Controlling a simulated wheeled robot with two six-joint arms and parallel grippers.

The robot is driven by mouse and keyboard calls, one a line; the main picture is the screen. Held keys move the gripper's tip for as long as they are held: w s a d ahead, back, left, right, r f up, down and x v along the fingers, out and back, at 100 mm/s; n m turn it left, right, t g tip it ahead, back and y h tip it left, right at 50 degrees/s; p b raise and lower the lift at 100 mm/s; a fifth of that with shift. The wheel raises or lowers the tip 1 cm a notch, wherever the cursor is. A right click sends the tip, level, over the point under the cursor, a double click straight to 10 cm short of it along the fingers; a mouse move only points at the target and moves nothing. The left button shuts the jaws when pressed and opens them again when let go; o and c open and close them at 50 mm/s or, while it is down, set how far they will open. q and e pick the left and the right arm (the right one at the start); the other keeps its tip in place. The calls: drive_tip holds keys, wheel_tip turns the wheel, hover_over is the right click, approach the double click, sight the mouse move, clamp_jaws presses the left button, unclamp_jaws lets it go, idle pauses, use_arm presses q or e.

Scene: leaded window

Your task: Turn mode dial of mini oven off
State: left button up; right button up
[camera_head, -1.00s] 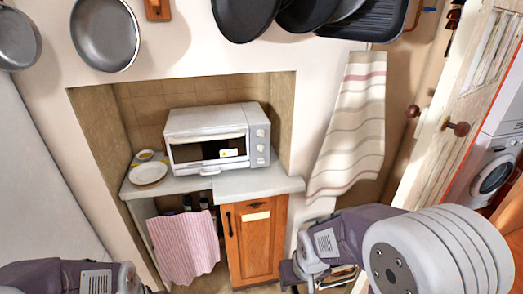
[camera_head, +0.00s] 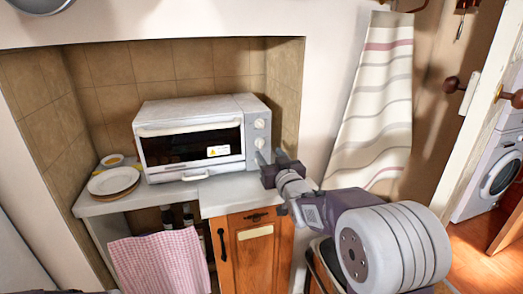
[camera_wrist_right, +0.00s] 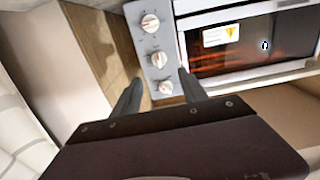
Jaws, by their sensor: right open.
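The white mini oven (camera_head: 200,112) stands in a tiled alcove with its door shut. Its control panel is on the right side. Two dials show in the head view, an upper dial (camera_head: 259,124) and one below it (camera_head: 259,143). The wrist view shows three dials in a column, with the oven upside down. My right gripper (camera_head: 270,158) is at the lower right of the panel in the head view, open and empty. In the right wrist view its fingers (camera_wrist_right: 160,92) spread either side of the nearest dial (camera_wrist_right: 166,88), apparently without gripping it. My left gripper is out of view.
The oven rests on a grey counter (camera_head: 232,188). Plates (camera_head: 114,181) stand at its left. A pink checked cloth (camera_head: 160,262) hangs below, beside a wooden cupboard door (camera_head: 253,258). A striped towel (camera_head: 376,100) hangs right of the alcove, near my right arm.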

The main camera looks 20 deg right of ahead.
sight(261, 143)
drive_tip(key=w, duration=0.8)
drive_tip(key=shift+w+a+p, duration=0.15)
drive_tip(key=shift+w+p, duration=0.15)
clamp_jaws()
